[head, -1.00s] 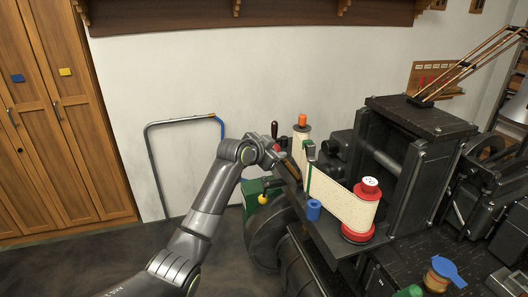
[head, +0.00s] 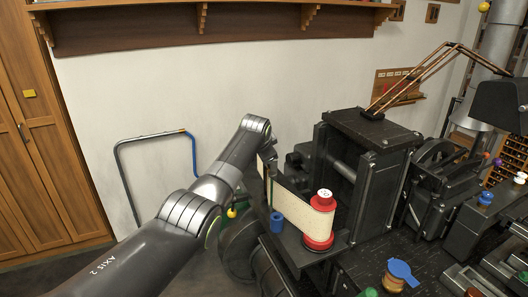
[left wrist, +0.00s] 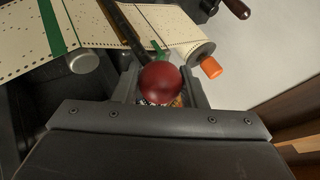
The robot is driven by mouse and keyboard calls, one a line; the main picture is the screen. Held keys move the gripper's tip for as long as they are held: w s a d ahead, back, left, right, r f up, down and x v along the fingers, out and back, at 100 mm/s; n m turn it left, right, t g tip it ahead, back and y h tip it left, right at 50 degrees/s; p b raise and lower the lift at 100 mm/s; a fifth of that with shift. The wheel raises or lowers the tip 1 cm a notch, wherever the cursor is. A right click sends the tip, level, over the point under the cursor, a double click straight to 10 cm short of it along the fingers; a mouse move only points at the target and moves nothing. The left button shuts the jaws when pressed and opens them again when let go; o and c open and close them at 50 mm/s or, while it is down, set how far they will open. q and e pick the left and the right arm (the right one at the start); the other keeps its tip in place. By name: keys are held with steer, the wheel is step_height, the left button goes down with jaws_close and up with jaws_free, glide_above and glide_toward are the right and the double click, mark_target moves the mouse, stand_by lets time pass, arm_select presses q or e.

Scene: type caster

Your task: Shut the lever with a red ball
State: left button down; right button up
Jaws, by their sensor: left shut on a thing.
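The red ball (left wrist: 160,83) on the lever shows in the left wrist view, between the two dark fingers of my left gripper (left wrist: 161,90). The fingers are shut on the ball. A dark bar (left wrist: 125,28) runs behind the ball, but I cannot tell if it is the lever's rod. In the head view my left arm reaches in from the left to the machine, and its own links hide the gripper and the ball. My right gripper is in neither view.
Perforated paper tape (head: 287,205) runs to a red-ended spool (head: 319,221) beside a blue cylinder (head: 277,222). A dark machine frame (head: 368,160) stands to the right. An orange knob (left wrist: 211,67) and a wooden handle (left wrist: 236,8) are close by. A bent tube rail (head: 121,172) is at the wall.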

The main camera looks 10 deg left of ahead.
arm_select(q)
steer(key=shift+w+d, duration=0.1)
steer(key=shift+d, duration=0.05)
stand_by(0.4)
steer(key=c, duration=1.2)
jaws_free()
steer(key=shift+c, duration=0.2)
steer(key=o, duration=0.3)
steer(key=shift+w+d+f, duration=0.1)
steer(key=shift+w, duration=0.05)
steer(key=shift+v, duration=1.6)
steer(key=b+v, duration=0.5)
steer(key=v, duration=0.9)
steer(key=shift+d+r, duration=0.2)
